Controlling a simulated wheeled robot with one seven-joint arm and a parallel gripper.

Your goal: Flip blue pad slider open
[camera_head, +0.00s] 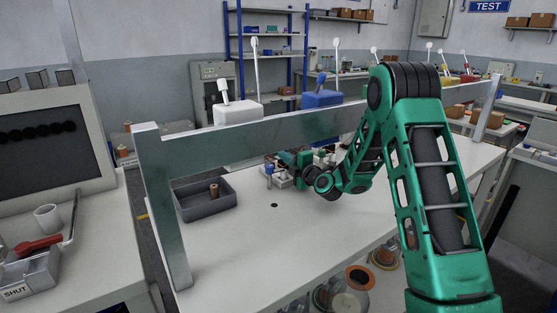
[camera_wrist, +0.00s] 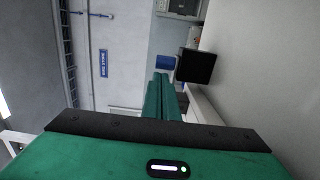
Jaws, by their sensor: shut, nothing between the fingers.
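My gripper (camera_head: 270,158) is low over the white workbench, under the metal rail, pointing left. It is shut and empty; its green fingers also show in the wrist view (camera_wrist: 162,82). A small blue piece (camera_head: 268,169) stands on a pale fixture (camera_head: 281,181) at the left end of my gripper. In the wrist view a blue block (camera_wrist: 165,62) appears just beyond the fingertips. I take this blue piece to be the blue pad slider, but it is too small to tell its position. I cannot tell whether the fingers touch it. My wrist hides part of the fixture.
A grey tray (camera_head: 205,204) with a copper-coloured part (camera_head: 213,190) stands on the left of the bench (camera_head: 235,258). A metal rail (camera_head: 250,138) crosses above it. White (camera_head: 236,118) and blue (camera_head: 321,99) units with levers stand behind the rail. The bench front is clear.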

